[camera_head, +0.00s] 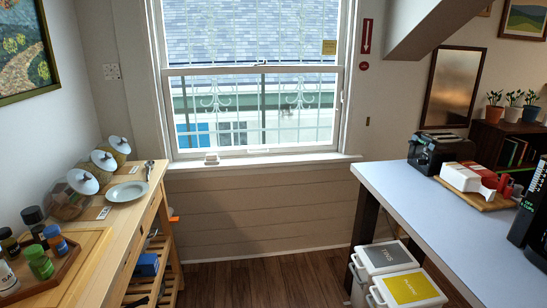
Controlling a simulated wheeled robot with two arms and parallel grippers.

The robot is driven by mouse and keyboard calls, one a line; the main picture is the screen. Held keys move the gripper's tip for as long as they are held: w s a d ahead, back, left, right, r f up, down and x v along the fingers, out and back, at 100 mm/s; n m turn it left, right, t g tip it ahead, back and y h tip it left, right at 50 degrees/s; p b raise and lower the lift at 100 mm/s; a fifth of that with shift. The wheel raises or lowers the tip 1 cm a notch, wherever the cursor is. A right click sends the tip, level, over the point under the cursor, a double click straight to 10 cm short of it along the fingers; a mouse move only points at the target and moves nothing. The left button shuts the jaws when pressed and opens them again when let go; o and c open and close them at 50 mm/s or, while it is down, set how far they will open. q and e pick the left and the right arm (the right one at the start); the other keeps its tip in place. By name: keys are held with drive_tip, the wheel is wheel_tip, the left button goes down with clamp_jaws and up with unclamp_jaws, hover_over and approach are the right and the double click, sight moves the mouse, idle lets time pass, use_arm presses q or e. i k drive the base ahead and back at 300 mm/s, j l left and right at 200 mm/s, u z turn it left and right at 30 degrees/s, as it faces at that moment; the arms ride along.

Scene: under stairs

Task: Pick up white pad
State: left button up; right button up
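I cannot tell for sure which thing is the white pad. A small flat white item (212,159) lies on the window sill, left of its middle. A white block-like object (461,177) rests on a wooden board (497,202) on the right counter, next to red items (492,184). Neither of my grippers shows in the head view, and nothing is seen being held.
A wooden bench (120,218) on the left holds jars, a plate (127,191) and a bottle tray. The right counter (418,202) carries a black toaster (437,153) and a black appliance (535,205). Two bins (407,289) stand below it. Open floor (265,280) lies between.

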sight(210, 159)
drive_tip(key=i+u, duration=0.1)
drive_tip(key=i, duration=0.6)
drive_tip(key=i+l+u, duration=0.1)
drive_tip(key=i, duration=0.6)
drive_tip(key=i+l, duration=0.2)
drive_tip(key=i, duration=0.55)
drive_tip(key=j+u, duration=0.05)
